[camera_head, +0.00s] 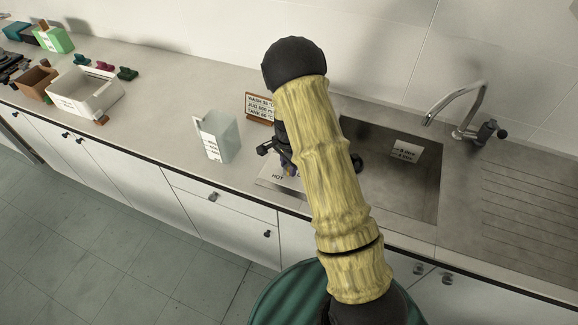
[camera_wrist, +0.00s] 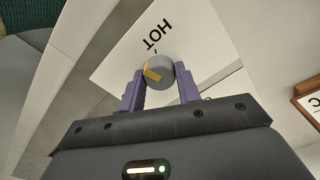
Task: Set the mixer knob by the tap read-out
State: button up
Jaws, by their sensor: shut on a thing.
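The mixer knob (camera_wrist: 158,72) is a grey round cap with a yellow mark, on a white plate (camera_wrist: 125,55) lettered HOT. In the wrist view my gripper (camera_wrist: 160,83) has its two purple fingers on either side of the knob, shut on it. The yellow mark lies at a slant on the knob's left side. In the head view the HOT plate (camera_head: 277,179) lies at the counter's front, left of the sink, and my arm hides the knob. A tap (camera_head: 460,115) arches over the sink. A small white panel with dark lines (camera_head: 405,151) shows in the sink; its text is too small to read.
A wood-framed sign (camera_head: 260,107) with WASH, JUG and TANK lines stands behind the plate. A clear jug (camera_head: 222,133) stands to the left. A white bin (camera_head: 88,92) and small coloured items are further left. The sink (camera_head: 365,205) and ribbed drainer (camera_head: 530,200) are at right.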

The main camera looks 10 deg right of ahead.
jog(key=shift+m, duration=0.5)
jog(key=o, duration=1)
jog(key=shift+r, duration=0.1)
notch_tip(320, 180, up, 17)
jog(key=b, duration=0.3)
jog(key=shift+r, duration=0.15)
